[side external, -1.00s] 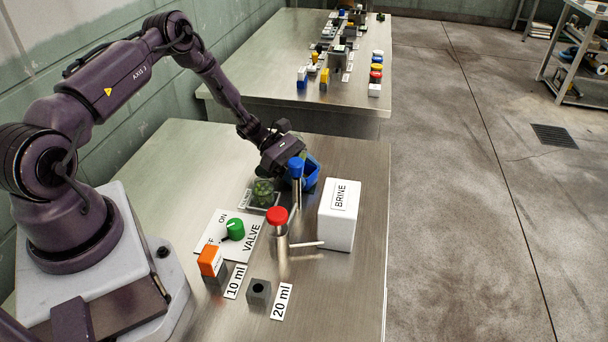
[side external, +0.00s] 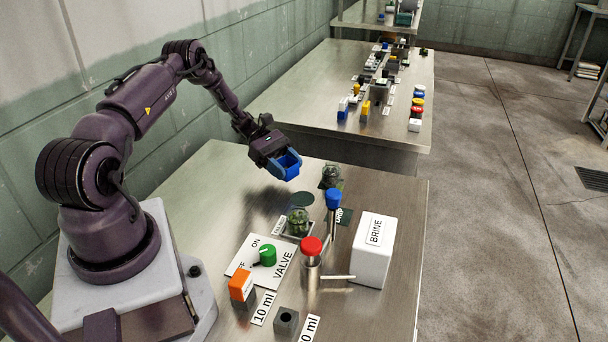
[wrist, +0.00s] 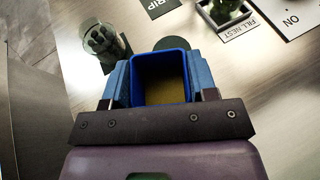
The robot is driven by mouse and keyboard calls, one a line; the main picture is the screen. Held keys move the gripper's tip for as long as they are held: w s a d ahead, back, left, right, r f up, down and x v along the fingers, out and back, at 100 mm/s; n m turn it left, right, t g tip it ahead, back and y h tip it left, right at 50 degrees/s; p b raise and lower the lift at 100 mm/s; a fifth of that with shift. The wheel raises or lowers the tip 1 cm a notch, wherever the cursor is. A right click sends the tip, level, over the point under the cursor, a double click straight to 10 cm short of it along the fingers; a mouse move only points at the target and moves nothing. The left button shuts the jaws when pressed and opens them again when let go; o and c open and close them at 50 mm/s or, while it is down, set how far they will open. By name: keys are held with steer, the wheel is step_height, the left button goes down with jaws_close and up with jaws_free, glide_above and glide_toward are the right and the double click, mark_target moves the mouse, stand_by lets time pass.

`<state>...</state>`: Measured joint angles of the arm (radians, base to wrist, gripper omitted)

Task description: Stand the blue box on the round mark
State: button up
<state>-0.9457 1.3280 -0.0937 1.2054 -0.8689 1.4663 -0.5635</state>
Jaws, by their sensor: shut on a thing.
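The blue box (side external: 285,165) is open-topped and held in my gripper (side external: 278,160), above the bench near its far edge. In the wrist view the box (wrist: 160,57) sits between the two blue fingers, its mouth toward the camera and a brownish-yellow inside showing. The round mark is a dark green disc (side external: 301,200) on the bench, just behind a jar of green pieces. In the wrist view the disc (wrist: 172,43) is partly hidden by the box's far rim. The box is apart from the mark; its height above the bench is hard to judge.
A jar (side external: 331,176) stands near the far edge, right of the box. The other jar (side external: 299,224) stands in the fill nest. A blue-topped post (side external: 333,200), a DRIP plate (side external: 344,217) and the white BRINE block (side external: 374,251) are to the right.

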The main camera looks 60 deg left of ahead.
steer(key=a+r, duration=0.2)
steer(key=r, duration=0.1)
steer(key=shift+s+a+r, duration=0.1)
steer(key=shift+s, duration=0.25)
steer(key=s+d+r+n+t+y, duration=0.2)
steer(key=s+d+r, duration=0.25)
steer(key=d, duration=0.25)
steer(key=s+d+r+n+t+y, duration=0.1)
steer(key=s+d+r+n+t, duration=0.15)
steer(key=s+d, duration=0.4)
glide_above(303, 198)
steer(key=shift+g, duration=0.25)
steer(key=f, duration=1)
steer(key=shift+s+d, duration=0.1)
steer(key=shift+s, duration=0.15)
steer(key=shift+w+f, duration=0.2)
steer(key=shift+f, duration=1.5)
